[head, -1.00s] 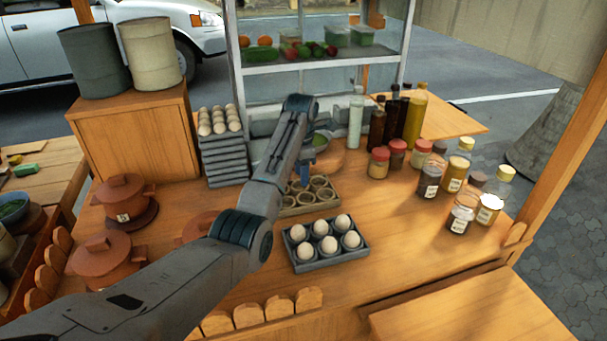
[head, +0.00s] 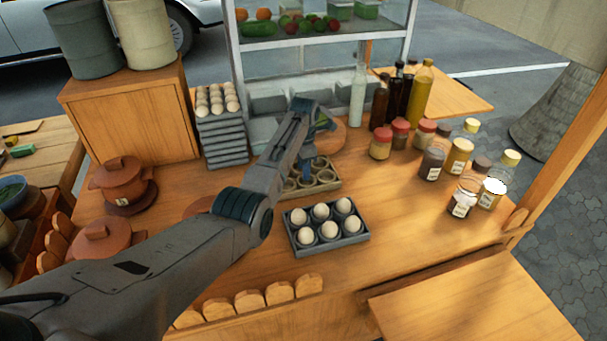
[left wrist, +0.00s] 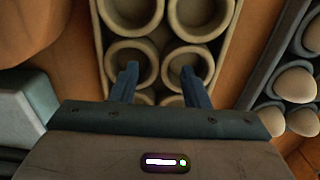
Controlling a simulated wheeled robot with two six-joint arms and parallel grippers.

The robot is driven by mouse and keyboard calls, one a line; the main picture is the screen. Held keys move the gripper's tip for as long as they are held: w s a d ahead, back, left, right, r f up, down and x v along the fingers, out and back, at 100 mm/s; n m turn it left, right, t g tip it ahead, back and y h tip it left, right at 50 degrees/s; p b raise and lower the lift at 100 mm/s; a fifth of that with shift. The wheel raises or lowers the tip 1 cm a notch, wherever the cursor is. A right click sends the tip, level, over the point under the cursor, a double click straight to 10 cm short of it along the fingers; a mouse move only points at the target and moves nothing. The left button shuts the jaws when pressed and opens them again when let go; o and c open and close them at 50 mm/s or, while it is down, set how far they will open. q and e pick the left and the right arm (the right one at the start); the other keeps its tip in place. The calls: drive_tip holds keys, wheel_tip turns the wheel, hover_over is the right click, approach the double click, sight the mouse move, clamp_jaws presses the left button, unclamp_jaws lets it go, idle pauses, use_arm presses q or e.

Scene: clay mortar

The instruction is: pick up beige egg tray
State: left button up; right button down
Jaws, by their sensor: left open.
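The beige egg tray (head: 318,184) lies on the wooden counter in the head view, behind the grey egg tray and partly hidden by my left arm. Its round cups look empty. In the left wrist view the beige tray (left wrist: 172,30) fills the upper middle. My left gripper (left wrist: 158,78) is open, with its two blue fingers over the tray's cups. Whether the fingers touch the tray I cannot tell. In the head view the left gripper (head: 305,172) points down at the tray. My right gripper is not in view.
A grey tray of eggs (head: 327,241) sits just in front; it also shows at right in the left wrist view (left wrist: 249,92). Stacked egg trays (head: 224,147) stand at the back left. Jars (head: 431,162) and bottles stand right. Clay pots (head: 123,183) are on the left.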

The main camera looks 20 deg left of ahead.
use_arm(q)
drive_tip(key=shift+f, duration=0.8)
clamp_jaws()
drive_tip(key=shift+r, duration=0.15)
